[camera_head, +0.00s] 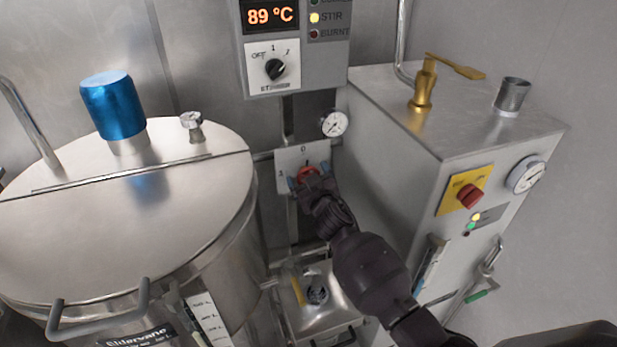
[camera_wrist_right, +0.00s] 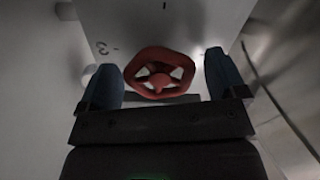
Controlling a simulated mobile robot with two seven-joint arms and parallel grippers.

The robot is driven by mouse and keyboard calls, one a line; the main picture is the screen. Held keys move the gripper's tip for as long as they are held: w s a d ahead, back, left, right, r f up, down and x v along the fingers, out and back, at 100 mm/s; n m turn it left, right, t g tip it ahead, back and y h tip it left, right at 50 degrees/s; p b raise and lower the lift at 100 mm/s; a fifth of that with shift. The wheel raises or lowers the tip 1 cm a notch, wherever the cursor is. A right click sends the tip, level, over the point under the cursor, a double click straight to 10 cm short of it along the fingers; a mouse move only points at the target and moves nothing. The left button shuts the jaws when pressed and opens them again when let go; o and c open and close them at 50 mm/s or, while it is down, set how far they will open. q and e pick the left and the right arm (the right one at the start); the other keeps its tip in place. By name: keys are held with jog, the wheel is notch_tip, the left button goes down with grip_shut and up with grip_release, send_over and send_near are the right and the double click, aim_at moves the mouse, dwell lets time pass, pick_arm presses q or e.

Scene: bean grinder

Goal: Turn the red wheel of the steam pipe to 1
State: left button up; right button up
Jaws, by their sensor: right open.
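The red wheel (camera_head: 307,172) sits on a pale plate (camera_head: 291,157) on the steam pipe, between the large kettle and the steel cabinet. In the right wrist view the wheel (camera_wrist_right: 159,74) lies between the two open fingers (camera_wrist_right: 163,80), with a gap visible at each side. The wheel's pointer is partly hidden by the gripper in the head view. My left gripper is not in view.
The steel kettle (camera_head: 60,235) with a blue cap (camera_head: 113,105) fills the left. The cabinet (camera_head: 400,150) stands close on the right of the wheel. A control box (camera_head: 270,85) reading 89 °C and a small gauge (camera_head: 335,124) are above. A steel container (camera_head: 325,312) is below.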

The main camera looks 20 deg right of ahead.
jog(key=c, duration=0.9)
jog(key=n, duration=0.4)
jog(key=shift+n, duration=0.4)
jog(key=n, duration=0.4)
jog(key=shift+n, duration=0.3)
jog(key=n, duration=0.4)
jog(key=shift+n, duration=2.1)
